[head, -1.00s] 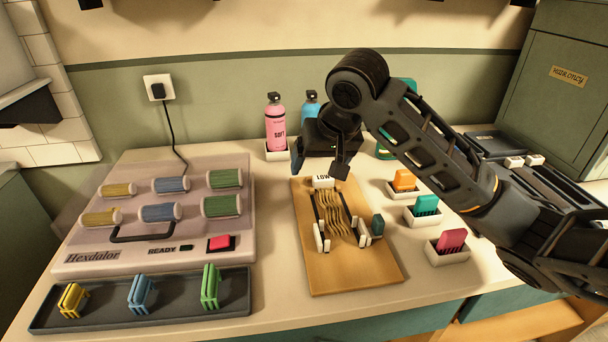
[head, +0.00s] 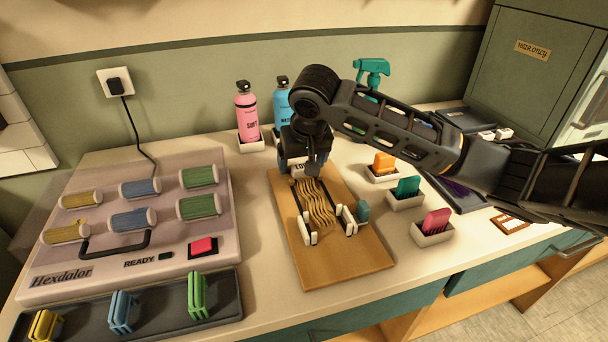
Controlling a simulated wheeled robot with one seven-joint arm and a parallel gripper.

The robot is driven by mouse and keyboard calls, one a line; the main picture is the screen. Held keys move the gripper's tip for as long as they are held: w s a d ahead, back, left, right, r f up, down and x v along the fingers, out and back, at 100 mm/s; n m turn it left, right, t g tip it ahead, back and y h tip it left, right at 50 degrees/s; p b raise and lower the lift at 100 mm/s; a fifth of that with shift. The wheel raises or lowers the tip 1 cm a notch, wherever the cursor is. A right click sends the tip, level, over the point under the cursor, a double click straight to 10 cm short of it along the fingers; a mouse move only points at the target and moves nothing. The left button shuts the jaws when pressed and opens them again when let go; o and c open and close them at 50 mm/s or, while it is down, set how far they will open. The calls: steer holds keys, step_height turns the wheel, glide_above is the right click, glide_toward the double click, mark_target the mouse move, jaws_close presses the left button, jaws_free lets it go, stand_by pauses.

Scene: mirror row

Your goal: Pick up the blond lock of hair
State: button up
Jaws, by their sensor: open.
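The blond lock of hair (head: 318,203) lies wavy on a wooden board (head: 350,255) in the middle of the counter. Its far end meets a white block marked "LOW" (head: 297,168), partly hidden by my gripper. White and dark clips stand along both sides of the lock near its front end. My gripper (head: 312,172) points down over the far end of the lock, close to the white block. Its jaws are open. I cannot tell whether the fingers touch the hair.
A Hexdalor roller case (head: 110,265) and a dark clip tray (head: 180,322) are at left. Pink (head: 247,110) and blue (head: 281,100) bottles and a green spray bottle (head: 372,70) stand behind.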

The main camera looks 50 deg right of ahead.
steer(key=c, duration=1.1)
steer(key=shift+c, duration=0.3)
steer(key=shift+r, duration=0.15)
